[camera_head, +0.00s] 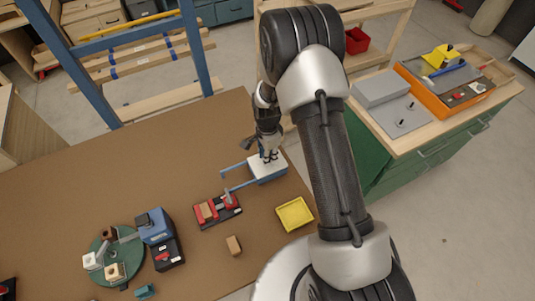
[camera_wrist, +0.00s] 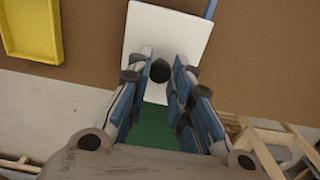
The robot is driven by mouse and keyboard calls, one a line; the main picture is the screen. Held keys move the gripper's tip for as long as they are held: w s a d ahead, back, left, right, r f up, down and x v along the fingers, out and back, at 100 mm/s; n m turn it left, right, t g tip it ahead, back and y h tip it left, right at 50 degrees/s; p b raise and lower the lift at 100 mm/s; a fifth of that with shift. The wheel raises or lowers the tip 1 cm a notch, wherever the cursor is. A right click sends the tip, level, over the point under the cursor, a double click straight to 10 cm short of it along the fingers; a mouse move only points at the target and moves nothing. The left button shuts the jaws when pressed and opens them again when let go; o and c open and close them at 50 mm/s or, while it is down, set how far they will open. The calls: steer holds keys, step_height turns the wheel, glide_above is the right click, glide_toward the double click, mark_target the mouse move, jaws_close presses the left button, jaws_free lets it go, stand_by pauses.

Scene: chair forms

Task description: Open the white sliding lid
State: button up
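The white sliding lid (camera_head: 256,170) sits at the right end of a frame with two blue rails (camera_head: 237,187) on the brown table, near its far right edge. In the wrist view the lid (camera_wrist: 180,25) is a flat white plate with a dark round knob (camera_wrist: 160,71). My gripper (camera_head: 268,155) is over the lid, pointing down. In the wrist view its two fingers (camera_wrist: 161,62) stand apart on either side of the knob, with small gaps visible. Part of the lid is hidden behind the fingers, and one blue rail shows only in part.
A yellow tray (camera_head: 295,214) lies just in front of the lid. A red-and-black block holder (camera_head: 217,211) is near the rails' left ends. A green round plate (camera_head: 128,262) with blocks stands at the left. A green cabinet (camera_head: 395,165) stands right of the table.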

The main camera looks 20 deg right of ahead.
jaws_close()
steer(key=s+a, duration=0.2)
steer(key=a, duration=0.8)
steer(key=shift+b, duration=0.45)
steer(key=o, duration=0.6)
jaws_free()
